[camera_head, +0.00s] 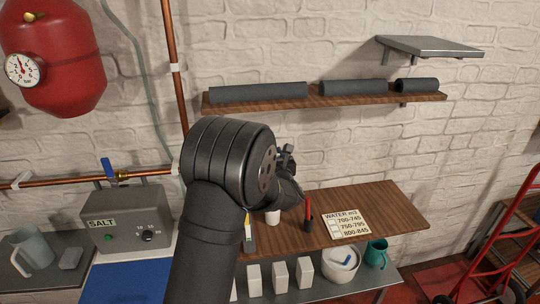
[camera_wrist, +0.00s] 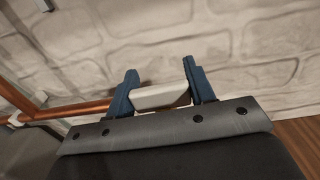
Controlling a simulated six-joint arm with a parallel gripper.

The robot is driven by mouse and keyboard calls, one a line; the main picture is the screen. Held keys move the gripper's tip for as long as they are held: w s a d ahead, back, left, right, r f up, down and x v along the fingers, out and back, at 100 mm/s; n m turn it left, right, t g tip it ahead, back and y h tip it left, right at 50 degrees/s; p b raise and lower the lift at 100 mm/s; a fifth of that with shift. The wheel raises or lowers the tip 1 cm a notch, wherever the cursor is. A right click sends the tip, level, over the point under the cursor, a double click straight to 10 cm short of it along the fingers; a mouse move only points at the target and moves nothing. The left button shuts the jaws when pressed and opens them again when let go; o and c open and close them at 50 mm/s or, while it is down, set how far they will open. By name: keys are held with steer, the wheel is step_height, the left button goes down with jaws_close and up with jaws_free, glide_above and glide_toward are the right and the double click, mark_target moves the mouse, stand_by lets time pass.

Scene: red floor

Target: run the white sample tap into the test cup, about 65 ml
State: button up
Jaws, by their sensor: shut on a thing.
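My gripper (camera_head: 287,155) is in front of the brick wall, above the wooden worktop. In the wrist view its two blue fingers (camera_wrist: 161,80) are shut on a white, flat-sided piece (camera_wrist: 162,96), which looks like the handle of the white sample tap. A copper pipe (camera_wrist: 85,110) runs up to it from the left. My arm hides the tap body and spout in the head view. A small white cup (camera_head: 272,216), probably the test cup, stands on the worktop below my gripper, partly hidden by my arm. Its water level cannot be seen.
A blue-handled valve (camera_head: 108,168) is on the pipe at left, above the SALT box (camera_head: 128,222). A shelf (camera_head: 420,96) holds dark rolls.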

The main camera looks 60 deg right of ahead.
steer(key=shift+s+m+g+h, duration=0.1)
steer(key=shift+m+g+h, duration=0.3)
steer(key=shift+h, duration=0.1)
steer(key=o, duration=1)
steer(key=v, duration=1.7)
steer(key=shift+s+a+r, duration=0.1)
steer(key=shift+s+a, duration=0.05)
steer(key=x, duration=1.7)
steer(key=shift+w+d, duration=0.2)
